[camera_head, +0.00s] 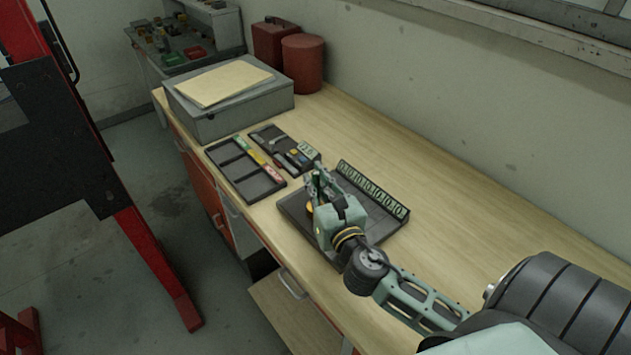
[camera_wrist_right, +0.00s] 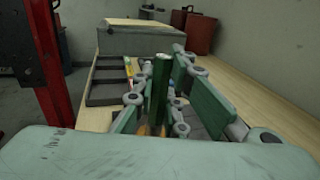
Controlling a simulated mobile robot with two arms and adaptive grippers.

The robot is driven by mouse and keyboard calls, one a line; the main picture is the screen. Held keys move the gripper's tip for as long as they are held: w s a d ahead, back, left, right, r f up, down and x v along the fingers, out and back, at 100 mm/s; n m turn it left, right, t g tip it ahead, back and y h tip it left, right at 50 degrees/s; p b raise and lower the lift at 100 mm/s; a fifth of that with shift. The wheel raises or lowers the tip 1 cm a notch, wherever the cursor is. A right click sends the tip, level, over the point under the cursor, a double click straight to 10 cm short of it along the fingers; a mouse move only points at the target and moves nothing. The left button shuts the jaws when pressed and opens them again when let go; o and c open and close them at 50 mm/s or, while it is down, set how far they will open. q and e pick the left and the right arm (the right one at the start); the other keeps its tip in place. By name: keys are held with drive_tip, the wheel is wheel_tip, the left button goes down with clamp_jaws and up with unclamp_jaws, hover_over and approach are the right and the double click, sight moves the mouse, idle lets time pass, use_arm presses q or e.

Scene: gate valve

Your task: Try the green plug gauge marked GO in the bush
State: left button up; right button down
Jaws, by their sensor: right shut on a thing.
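My right gripper (camera_head: 320,180) is over the dark tray with a raised strip of green-and-white labels (camera_head: 372,190). In the right wrist view the gripper (camera_wrist_right: 160,85) is shut on a dark green upright cylinder, the green plug gauge (camera_wrist_right: 158,90); its GO mark cannot be read. A brass-coloured round piece, which looks like the bush (camera_head: 309,207), shows beside the gripper on the tray. It also shows low between the fingers in the wrist view (camera_wrist_right: 144,130). The gripper hides most of it, and whether the gauge touches it or sits in it cannot be told. My left gripper is out of view.
A compartment tray (camera_head: 238,183) with green, yellow and red strips and a dark holder with small tools (camera_head: 285,148) lie left of the gripper. A grey box (camera_head: 235,112), a red canister (camera_head: 303,63) and a red case stand behind. The bench is clear to the right.

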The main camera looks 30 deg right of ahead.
drive_tip(key=shift+f, duration=0.35)
idle(0.8)
drive_tip(key=shift+r, duration=0.1)
drive_tip(key=shift+r, duration=0.15)
drive_tip(key=shift+r+p, duration=0.2)
drive_tip(key=shift+p, duration=0.2)
idle(0.5)
drive_tip(key=shift+w+a, duration=0.1)
idle(0.7)
drive_tip(key=shift+f, duration=0.45)
idle(1.1)
drive_tip(key=shift+r, duration=0.2)
drive_tip(key=shift+r+p, duration=0.2)
drive_tip(key=shift+p, duration=0.2)
drive_tip(key=shift+r+p, duration=0.55)
drive_tip(key=shift+p, duration=0.05)
